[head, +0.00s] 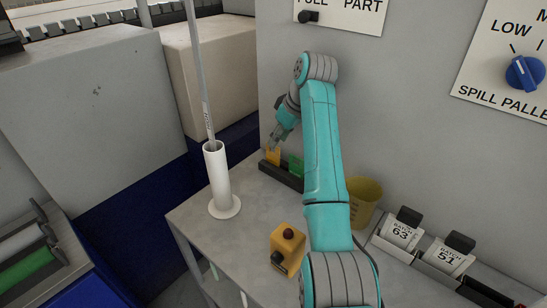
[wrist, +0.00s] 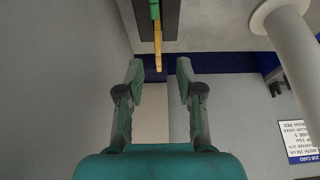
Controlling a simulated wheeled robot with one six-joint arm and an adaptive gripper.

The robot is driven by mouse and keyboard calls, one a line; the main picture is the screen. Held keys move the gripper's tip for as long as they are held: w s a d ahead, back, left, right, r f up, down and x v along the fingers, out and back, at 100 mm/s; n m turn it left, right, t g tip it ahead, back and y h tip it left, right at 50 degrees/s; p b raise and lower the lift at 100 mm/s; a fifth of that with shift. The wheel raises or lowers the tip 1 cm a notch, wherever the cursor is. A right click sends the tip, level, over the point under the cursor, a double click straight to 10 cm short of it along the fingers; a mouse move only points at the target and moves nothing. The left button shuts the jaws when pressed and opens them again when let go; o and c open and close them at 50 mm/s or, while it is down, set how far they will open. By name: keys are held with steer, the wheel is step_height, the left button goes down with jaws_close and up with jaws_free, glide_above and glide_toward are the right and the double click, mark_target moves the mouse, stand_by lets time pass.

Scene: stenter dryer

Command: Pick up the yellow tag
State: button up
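The yellow tag (head: 273,156) stands in a dark slotted rack (head: 266,166) on the grey table, close to the wall. In the wrist view the yellow tag (wrist: 158,48) appears edge-on, its end lined up between my two fingertips. My gripper (head: 273,145) is just above the tag in the head view. In the wrist view my gripper (wrist: 160,70) is open, with a gap on both sides of the tag and no visible contact. A green tag (head: 296,166) stands in the same rack, right of the yellow one; it also shows in the wrist view (wrist: 154,9).
A white tube holder (head: 218,180) with a tall rod stands left of the rack. A yellow box with a dark red button (head: 287,245) is at the front. A yellow cup (head: 366,195) and batch card holders (head: 402,232) are to the right. The wall is close behind.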

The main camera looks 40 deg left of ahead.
mark_target(273, 157)
steer(key=shift+a+x, duration=0.2)
steer(key=shift+x, duration=2.35)
steer(key=shift+w+r, duration=0.15)
jaws_close()
